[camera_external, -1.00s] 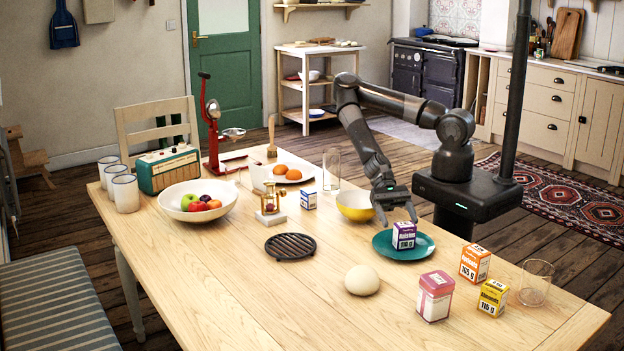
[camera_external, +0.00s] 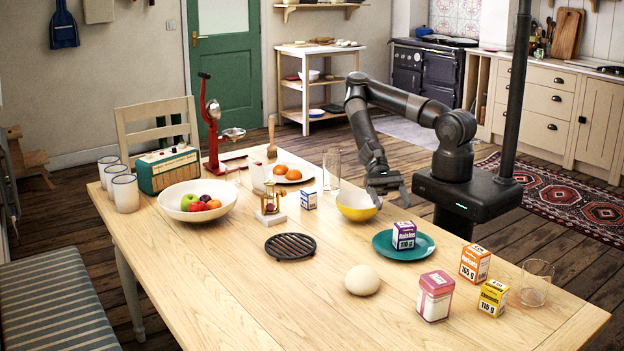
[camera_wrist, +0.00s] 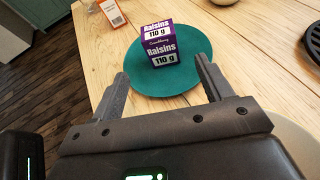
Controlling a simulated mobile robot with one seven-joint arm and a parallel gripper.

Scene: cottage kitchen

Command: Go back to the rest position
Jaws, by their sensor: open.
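My gripper (camera_external: 388,199) is open and empty above the table's right edge, in front of my base, next to the yellow bowl (camera_external: 356,207). In the wrist view its two fingers (camera_wrist: 162,90) are spread apart. The purple and white raisins box (camera_external: 403,235) stands upright on the teal plate (camera_external: 425,249), apart from the fingers. In the wrist view the raisins box (camera_wrist: 158,46) shows beyond the fingertips, on the teal plate (camera_wrist: 198,45).
Near the plate are an orange box (camera_external: 475,262), a yellow box (camera_external: 492,298), a pink canister (camera_external: 435,297), a glass (camera_external: 535,284) and a dough ball (camera_external: 362,280). A black trivet (camera_external: 290,246) and a fruit bowl (camera_external: 197,202) lie further left. The table's front left is clear.

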